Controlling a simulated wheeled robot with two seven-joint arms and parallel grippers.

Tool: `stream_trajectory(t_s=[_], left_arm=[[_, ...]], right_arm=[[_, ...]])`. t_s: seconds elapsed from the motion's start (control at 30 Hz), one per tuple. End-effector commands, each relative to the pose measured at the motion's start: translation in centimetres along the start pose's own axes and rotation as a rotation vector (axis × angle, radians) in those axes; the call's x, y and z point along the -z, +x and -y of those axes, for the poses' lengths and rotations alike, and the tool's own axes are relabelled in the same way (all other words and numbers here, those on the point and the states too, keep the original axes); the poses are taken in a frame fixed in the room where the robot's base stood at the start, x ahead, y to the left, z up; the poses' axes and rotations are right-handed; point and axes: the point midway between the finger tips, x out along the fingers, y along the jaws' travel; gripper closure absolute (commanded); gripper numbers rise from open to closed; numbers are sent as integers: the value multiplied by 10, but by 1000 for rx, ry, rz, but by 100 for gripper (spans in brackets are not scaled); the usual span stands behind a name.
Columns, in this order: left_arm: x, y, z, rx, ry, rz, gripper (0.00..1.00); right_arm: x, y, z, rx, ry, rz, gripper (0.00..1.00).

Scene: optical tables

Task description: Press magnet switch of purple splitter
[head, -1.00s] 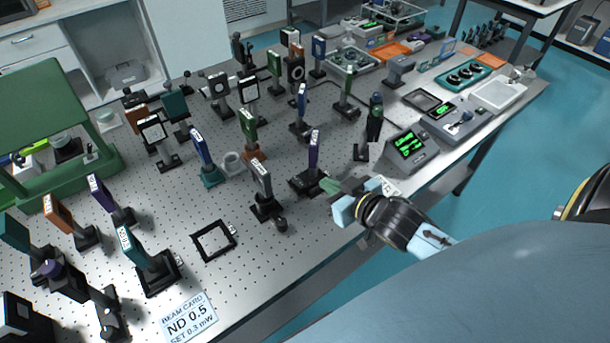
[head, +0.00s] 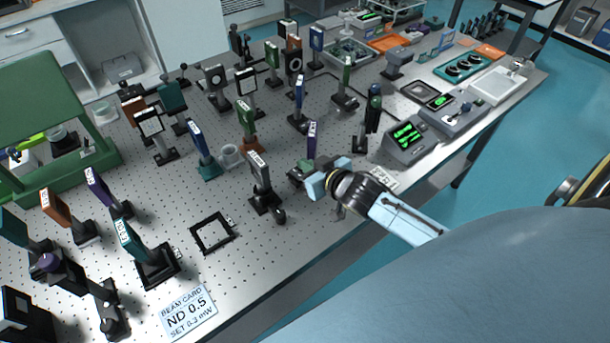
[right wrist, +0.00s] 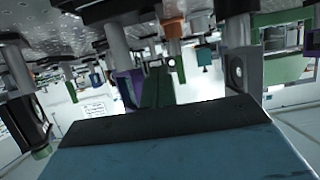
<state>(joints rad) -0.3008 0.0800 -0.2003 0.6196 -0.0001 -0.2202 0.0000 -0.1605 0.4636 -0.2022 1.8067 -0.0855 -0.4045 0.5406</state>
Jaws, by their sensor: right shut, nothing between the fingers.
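The purple splitter (head: 311,140) is an upright purple plate on a dark base near the front edge of the optical table. My right gripper (head: 298,176) is shut and empty, low beside the splitter's base; the light-blue wrist partly hides that base. I cannot make out the magnet switch or tell whether the fingertips touch it. My left gripper is not in view.
A grey-white mount (head: 261,175) with a knob stands just left of my gripper. A blue mount (head: 299,100) stands behind the splitter, and a dark post (head: 373,115) to its right.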

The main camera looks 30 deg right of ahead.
Motion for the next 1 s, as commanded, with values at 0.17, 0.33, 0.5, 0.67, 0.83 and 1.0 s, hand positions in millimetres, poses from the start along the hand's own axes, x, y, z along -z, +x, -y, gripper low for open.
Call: stream_trajectory(t_s=[0.17,0.33,0.5,0.67,0.83,1.0], left_arm=[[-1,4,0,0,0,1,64],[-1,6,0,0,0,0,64],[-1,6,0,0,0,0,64],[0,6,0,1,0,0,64],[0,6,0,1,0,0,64],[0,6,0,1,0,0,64]], right_arm=[[-18,18,0,0,1,4,100],[-35,22,1,0,2,1,100],[-39,23,0,0,0,0,100],[-39,23,0,0,0,0,100],[-45,24,1,0,2,3,100],[-49,24,0,1,1,2,100]])
